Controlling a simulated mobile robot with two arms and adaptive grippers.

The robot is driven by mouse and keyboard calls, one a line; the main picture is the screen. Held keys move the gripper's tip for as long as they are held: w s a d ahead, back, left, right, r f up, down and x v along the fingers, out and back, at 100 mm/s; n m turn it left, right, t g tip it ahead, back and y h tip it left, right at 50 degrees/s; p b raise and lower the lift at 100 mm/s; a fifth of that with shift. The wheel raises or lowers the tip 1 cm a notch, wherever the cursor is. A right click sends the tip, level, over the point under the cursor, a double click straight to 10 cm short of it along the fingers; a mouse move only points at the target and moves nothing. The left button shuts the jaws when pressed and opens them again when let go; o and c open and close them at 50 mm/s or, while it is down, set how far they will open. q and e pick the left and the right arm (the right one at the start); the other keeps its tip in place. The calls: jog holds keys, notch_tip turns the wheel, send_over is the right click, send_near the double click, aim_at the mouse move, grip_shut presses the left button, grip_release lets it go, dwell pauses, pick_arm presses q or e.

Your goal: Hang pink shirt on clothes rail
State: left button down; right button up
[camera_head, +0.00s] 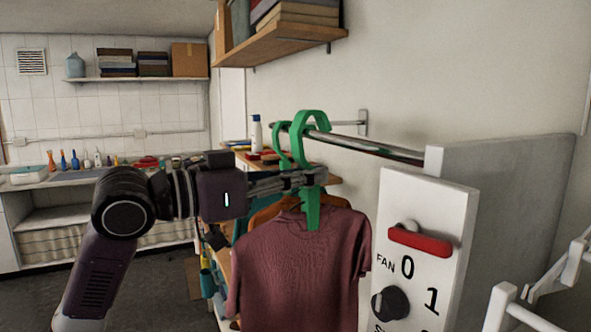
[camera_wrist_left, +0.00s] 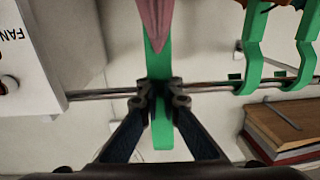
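The pink shirt (camera_head: 305,265), a dusky rose colour, hangs upright on a green hanger (camera_head: 313,215) in the head view. My left gripper (camera_head: 318,178) is shut on the hanger's green neck, above the shirt. In the left wrist view the fingers (camera_wrist_left: 162,92) clasp the green strip (camera_wrist_left: 162,130), with a bit of pink shirt (camera_wrist_left: 155,20) at the top. The metal clothes rail (camera_head: 370,148) runs just behind the gripper, and the held hook overlaps it; I cannot tell whether it rests on it. My right gripper is not in view.
Other green hanger hooks (camera_wrist_left: 252,50) sit on the rail, beside the held one. A white fan switch panel (camera_head: 425,240) stands close on the right. A wooden shelf (camera_head: 280,42) is above. White bars (camera_head: 502,305) show at lower right.

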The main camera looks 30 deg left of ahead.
pick_arm(q)
jog(key=shift+p+x, duration=0.65)
jog(key=shift+x, duration=1.1)
jog(key=shift+d+p+x, duration=0.2)
jog(key=shift+p+x, duration=0.3)
jog(key=shift+x, duration=1.45)
jog(key=shift+s+f+b, duration=0.15)
jog(key=shift+f+b, duration=0.95)
jog(key=shift+f, duration=0.4)
jog(key=c, duration=2.1)
grip_release()
jog(key=shift+f, duration=0.1)
jog(key=shift+a, duration=0.1)
